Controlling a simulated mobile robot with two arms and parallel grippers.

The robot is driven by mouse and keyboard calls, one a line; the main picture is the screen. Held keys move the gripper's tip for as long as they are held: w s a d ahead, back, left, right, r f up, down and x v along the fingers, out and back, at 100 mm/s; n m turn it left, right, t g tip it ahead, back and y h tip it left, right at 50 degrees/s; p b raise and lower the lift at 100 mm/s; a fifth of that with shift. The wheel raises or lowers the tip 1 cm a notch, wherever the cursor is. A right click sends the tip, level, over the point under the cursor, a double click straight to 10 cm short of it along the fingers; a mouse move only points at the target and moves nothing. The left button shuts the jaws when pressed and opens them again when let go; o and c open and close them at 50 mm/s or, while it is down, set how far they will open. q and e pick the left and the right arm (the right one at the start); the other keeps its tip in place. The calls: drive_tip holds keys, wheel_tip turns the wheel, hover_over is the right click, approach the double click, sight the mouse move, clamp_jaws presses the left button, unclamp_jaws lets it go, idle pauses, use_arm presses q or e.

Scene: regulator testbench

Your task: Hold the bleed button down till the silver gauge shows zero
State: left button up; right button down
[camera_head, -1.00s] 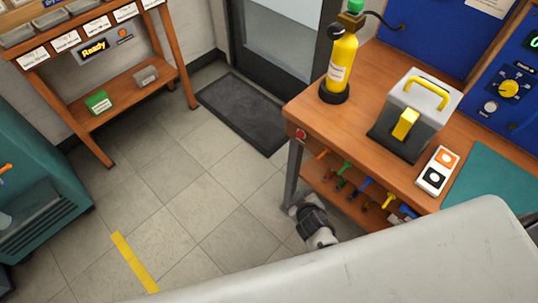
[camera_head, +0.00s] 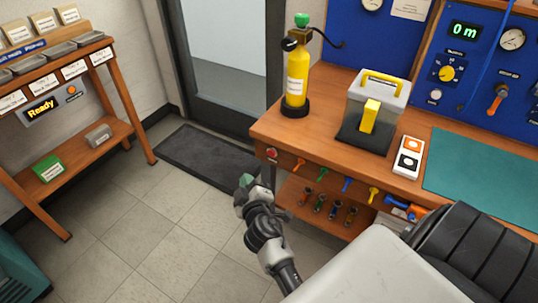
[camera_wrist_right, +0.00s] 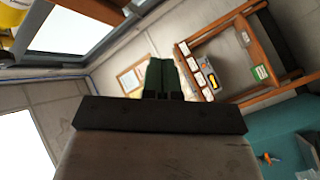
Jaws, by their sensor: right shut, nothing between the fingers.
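The blue panel (camera_head: 415,50) stands behind the bench at the right of the head view. A round dial gauge with a pale face (camera_head: 512,38) is at its upper right, and another gauge (camera_head: 372,4) is cut by the top edge. Their needles are too small to read. A small round white button (camera_head: 435,96) sits below a yellow knob (camera_head: 447,73); I cannot tell whether it is the bleed button. My right gripper (camera_head: 245,183) is in front of the bench's left end, away from the panel. Its green fingers are shut and empty in the right wrist view (camera_wrist_right: 160,77). My left gripper is out of view.
The wooden bench (camera_head: 330,155) carries a yellow cylinder (camera_head: 296,82), a grey case (camera_head: 381,98), a switch box (camera_head: 408,158) and a green mat (camera_head: 480,178). A shelf rack (camera_head: 95,145) stands left. A dark floor mat (camera_head: 200,155) lies between them; tiled floor is clear.

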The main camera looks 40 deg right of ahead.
sight(271, 153)
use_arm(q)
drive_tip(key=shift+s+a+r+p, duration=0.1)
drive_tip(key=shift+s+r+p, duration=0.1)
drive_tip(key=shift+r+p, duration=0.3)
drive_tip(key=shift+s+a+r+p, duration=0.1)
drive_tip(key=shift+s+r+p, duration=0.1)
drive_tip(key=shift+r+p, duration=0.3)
use_arm(e)
drive_tip(key=w+d, duration=0.3)
drive_tip(key=d, duration=0.4)
drive_tip(key=shift+w+d, duration=0.2)
drive_tip(key=shift+d, duration=0.2)
idle(0.8)
drive_tip(key=shift+w+d, duration=0.15)
drive_tip(key=shift+d, duration=0.25)
drive_tip(key=shift+w+d, duration=0.15)
drive_tip(key=shift+d, duration=0.3)
idle(4.2)
